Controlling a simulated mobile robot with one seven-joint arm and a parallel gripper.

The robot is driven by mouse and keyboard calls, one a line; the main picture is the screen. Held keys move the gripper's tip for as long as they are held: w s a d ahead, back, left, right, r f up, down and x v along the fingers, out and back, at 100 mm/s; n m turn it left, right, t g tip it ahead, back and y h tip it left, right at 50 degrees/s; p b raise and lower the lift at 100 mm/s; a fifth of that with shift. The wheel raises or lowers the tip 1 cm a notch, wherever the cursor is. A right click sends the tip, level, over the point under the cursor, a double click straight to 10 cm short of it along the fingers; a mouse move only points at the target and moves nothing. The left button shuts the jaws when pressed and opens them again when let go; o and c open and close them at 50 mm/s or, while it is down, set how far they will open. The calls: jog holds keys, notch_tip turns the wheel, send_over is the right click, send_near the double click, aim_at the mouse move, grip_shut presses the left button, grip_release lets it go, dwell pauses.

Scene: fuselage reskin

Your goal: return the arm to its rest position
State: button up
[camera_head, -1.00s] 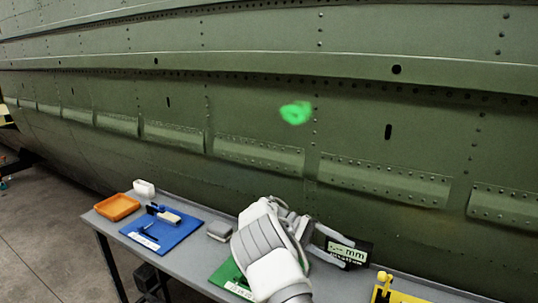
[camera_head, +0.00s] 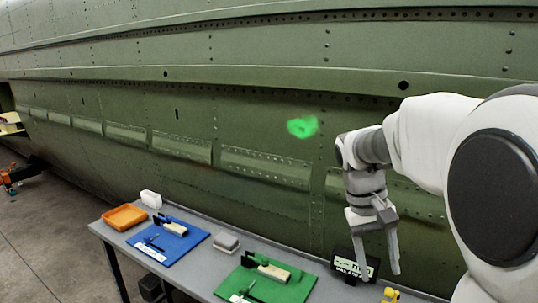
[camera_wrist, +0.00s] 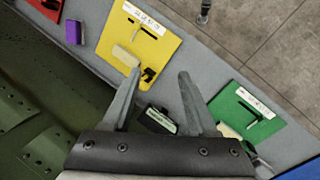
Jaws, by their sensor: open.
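My gripper (camera_head: 378,268) hangs from my arm at the right of the head view, pointing down over the right part of the grey table (camera_head: 207,277). Its two fingers are apart, with nothing held between them. In the wrist view my gripper (camera_wrist: 160,76) also shows spread fingers over the table. A small black device with a "mm" display (camera_head: 342,262) stands behind the fingers in the head view, partly hidden. In the wrist view this device (camera_wrist: 160,121) shows between the finger bases; I see no clear grip on it.
The green fuselage (camera_head: 255,105) rises behind the table, with a bright green patch (camera_head: 302,127). A blue mat (camera_head: 172,246), a green mat (camera_head: 292,291) and an orange tray (camera_head: 108,221) are on the table. The wrist view shows a yellow mat (camera_wrist: 168,48) and a purple block (camera_wrist: 73,32).

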jog(key=s+a+r+t+y, duration=0.1)
jog(key=s+a+t, duration=0.2)
jog(key=s, duration=0.4)
jog(key=s+a+r+t+y, duration=0.2)
jog(key=s+a+t, duration=0.1)
jog(key=s, duration=0.4)
jog(key=shift+s+a+n+t+p, duration=0.15)
jog(key=shift+a+n+t+p, duration=0.25)
jog(key=shift+t, duration=0.4)
jog(key=shift+d, duration=0.1)
